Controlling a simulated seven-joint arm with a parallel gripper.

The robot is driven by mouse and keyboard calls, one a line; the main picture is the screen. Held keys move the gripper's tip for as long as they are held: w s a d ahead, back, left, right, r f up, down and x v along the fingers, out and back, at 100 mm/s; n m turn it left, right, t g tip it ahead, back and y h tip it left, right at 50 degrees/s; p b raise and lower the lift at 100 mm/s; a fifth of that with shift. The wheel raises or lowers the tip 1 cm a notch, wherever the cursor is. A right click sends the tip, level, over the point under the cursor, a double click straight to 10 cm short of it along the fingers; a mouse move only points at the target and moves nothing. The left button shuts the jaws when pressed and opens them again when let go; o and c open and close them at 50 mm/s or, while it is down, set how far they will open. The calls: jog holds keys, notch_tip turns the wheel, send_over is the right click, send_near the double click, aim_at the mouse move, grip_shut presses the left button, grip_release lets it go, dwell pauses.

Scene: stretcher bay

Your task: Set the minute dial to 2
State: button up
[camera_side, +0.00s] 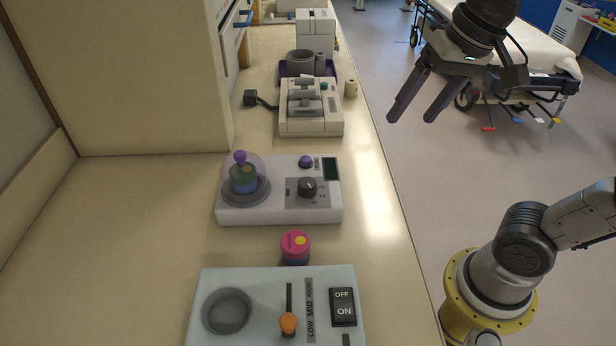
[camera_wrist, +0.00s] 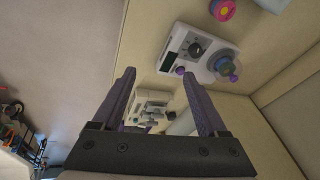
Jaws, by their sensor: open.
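The minute dial (camera_side: 307,187) is a dark round knob on a grey square plate, on the right half of a white device (camera_side: 262,217). Small marks surround the knob, too small to read. It also shows in the wrist view (camera_wrist: 195,49) near the top. The device has a purple button (camera_side: 306,162), a dark green display (camera_side: 330,169) and a clear dome with a purple knob (camera_side: 240,157) over a dark round base. My gripper (camera_side: 413,120) is open and empty, up in the air to the right of the counter, apart from the device. Its fingers also show in the wrist view (camera_wrist: 167,85).
A pink-topped jar (camera_side: 295,246) stands in front of the device. Nearer is a pale blue box (camera_side: 260,279) with an orange slider and on/off switch. The counter's left part is clear.

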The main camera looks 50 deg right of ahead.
jog(key=w+a+m+g, duration=0.2)
jog(key=w+a, duration=0.2)
jog(key=w, duration=0.4)
jog(key=n+g, duration=0.1)
jog(key=g, duration=0.1)
send_over(308, 183)
notch_tip(308, 183, down, 4)
notch_tip(308, 183, down, 14)
jog(key=shift+r, duration=0.2)
grip_shut()
